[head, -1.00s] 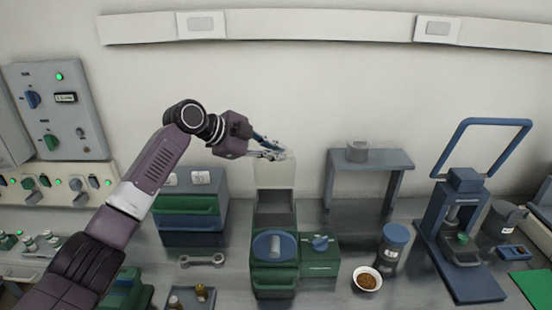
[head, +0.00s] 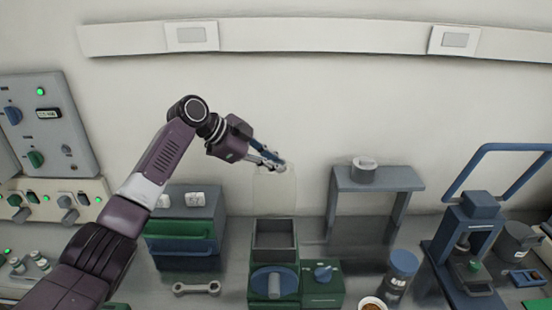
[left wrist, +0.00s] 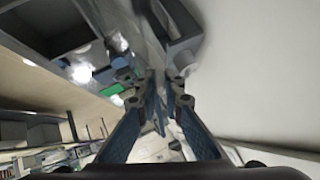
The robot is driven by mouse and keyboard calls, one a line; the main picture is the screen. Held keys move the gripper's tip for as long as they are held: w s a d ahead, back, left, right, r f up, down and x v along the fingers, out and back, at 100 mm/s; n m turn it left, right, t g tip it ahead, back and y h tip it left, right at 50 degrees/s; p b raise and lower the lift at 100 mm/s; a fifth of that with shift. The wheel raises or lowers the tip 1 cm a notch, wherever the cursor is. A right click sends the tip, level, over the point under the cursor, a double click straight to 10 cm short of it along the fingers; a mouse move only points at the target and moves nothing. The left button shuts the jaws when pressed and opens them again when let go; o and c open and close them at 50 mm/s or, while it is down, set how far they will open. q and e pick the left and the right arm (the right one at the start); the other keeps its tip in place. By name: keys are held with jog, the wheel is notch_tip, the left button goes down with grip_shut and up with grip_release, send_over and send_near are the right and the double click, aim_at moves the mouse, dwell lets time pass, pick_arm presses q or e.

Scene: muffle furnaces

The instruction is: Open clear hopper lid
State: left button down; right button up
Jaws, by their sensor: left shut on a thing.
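The clear hopper lid (head: 276,196) is a faint see-through panel standing upright at the back of the hopper. The hopper (head: 274,239) is a grey, square-mouthed box on a green machine (head: 274,285), and its top is uncovered. My left gripper (head: 279,165) is shut on the lid's upper edge, high above the hopper's mouth. In the left wrist view the blue fingers (left wrist: 163,85) are close together, with a thin, pale, see-through strip between them. That view is blurred around the tips. My right gripper is in neither view.
A grey stand (head: 376,178) with a small round pot (head: 363,170) is to the right. A drawer unit (head: 186,222) is to the left, with a wrench (head: 197,288) in front. A blue press (head: 477,240) is at far right. The wall is close behind the lid.

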pick_arm(q)
jog(key=shift+s+f, duration=0.2)
jog(key=shift+f, duration=0.1)
jog(key=c, duration=2)
grip_release()
jog(key=shift+c, duration=0.2)
jog(key=shift+w+r, duration=0.1)
jog(key=shift+a+r, duration=0.15)
jog(key=shift+a, duration=0.05)
jog(key=v, duration=1.1)
jog(key=shift+r, duration=0.2)
jog(key=shift+a, duration=0.15)
